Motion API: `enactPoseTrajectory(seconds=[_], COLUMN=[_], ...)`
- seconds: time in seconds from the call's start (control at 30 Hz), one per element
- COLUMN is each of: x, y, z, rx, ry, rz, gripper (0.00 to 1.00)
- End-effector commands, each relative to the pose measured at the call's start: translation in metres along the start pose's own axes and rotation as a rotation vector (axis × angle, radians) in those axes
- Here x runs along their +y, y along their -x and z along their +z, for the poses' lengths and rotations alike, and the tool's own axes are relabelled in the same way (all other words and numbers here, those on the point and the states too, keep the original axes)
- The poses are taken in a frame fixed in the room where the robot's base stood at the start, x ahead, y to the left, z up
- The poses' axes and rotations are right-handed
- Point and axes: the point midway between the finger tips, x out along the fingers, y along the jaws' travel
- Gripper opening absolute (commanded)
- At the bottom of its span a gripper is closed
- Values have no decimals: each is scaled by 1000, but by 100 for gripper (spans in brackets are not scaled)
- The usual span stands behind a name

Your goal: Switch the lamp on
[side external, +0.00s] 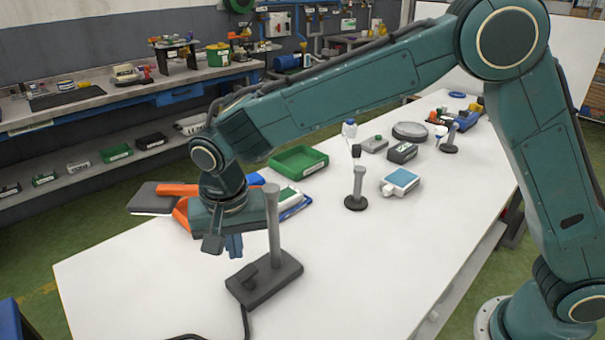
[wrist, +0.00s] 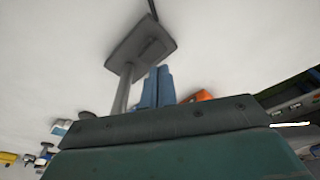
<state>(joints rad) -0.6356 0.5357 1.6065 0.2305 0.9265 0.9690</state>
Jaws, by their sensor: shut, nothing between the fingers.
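The grey lamp stand (side external: 283,276) is a rectangular base with an upright post and a cable running off the table's front edge. A small dark raised part, perhaps the switch, sits on the base left of the post. In the wrist view the base (wrist: 138,45) is at the top, with the post reaching down from it. I cannot tell whether the lamp is lit. My gripper (side external: 234,247) points down, left of the post and above and behind the base, apart from the raised part. Its blue fingers (wrist: 157,88) are together and empty.
A green tray (side external: 298,162) and orange and blue items lie behind my gripper. A dark post stand (side external: 356,202) and a blue-topped box (side external: 400,181) are farther right. The white table (side external: 150,275) is clear at front left.

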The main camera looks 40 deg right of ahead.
Motion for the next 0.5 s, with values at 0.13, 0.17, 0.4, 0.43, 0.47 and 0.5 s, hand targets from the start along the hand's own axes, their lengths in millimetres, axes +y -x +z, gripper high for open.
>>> enactPoseTrajectory(seconds=[0.13, 0.17, 0.4, 0.43, 0.47, 0.5], x=[0, 0, 0, 0, 0, 0], y=[9, 10, 20, 21, 21, 21], z=[-1, -2, -3, -3, -3, -3], rx=[1, 1, 0, 0, 0, 0], ry=[0, 0, 0, 0, 0, 0], rz=[-1, -1, -1, -1, -1, -1], gripper=[0, 0, 0, 0, 0, 0])
